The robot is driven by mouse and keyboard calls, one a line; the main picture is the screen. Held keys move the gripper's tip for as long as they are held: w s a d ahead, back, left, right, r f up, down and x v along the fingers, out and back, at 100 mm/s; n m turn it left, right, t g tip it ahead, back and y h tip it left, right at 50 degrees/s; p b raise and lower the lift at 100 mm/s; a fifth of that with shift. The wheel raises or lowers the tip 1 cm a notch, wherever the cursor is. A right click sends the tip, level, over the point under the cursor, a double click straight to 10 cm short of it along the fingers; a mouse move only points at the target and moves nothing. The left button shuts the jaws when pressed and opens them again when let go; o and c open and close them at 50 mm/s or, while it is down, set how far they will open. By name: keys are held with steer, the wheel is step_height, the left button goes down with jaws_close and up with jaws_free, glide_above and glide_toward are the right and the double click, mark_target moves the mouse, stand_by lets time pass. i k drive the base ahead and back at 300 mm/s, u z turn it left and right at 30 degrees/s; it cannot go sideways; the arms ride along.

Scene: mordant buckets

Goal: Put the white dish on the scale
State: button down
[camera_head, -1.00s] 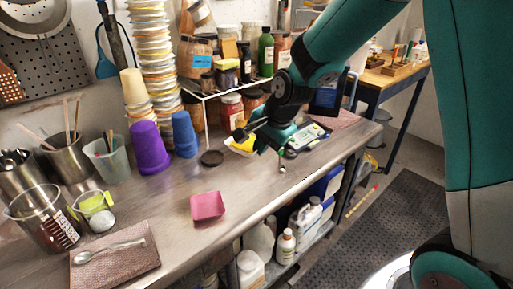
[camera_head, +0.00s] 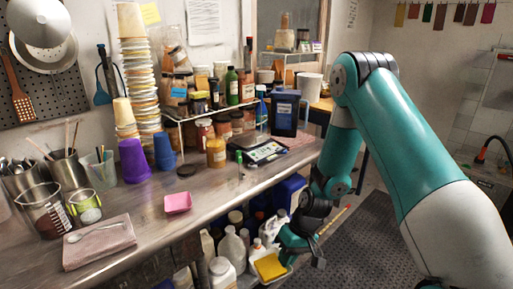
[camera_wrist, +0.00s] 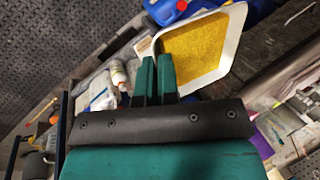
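The white dish (camera_head: 287,275) holds yellow powder. It hangs in the air off the bench's front edge, in front of the bottles below. My gripper (camera_head: 283,256) is shut on its rim. In the wrist view, my two fingers (camera_wrist: 155,78) are close together at the near edge of the white dish (camera_wrist: 232,52), which looks tilted in that picture. The scale (camera_head: 262,152) stands on the bench at the right, up and left of my gripper. A small green item (camera_head: 240,160) is at its left side.
A blue-black tub (camera_head: 284,113) stands behind the scale. A yellow jar (camera_head: 216,152) stands left of it. Bottles and jugs (camera_head: 231,247) fill the shelf below.

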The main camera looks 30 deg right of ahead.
mark_target(246, 136)
steer(key=k, duration=0.15)
steer(key=z, duration=1.85)
steer(key=i, duration=1.5)
steer(key=u, duration=1.3)
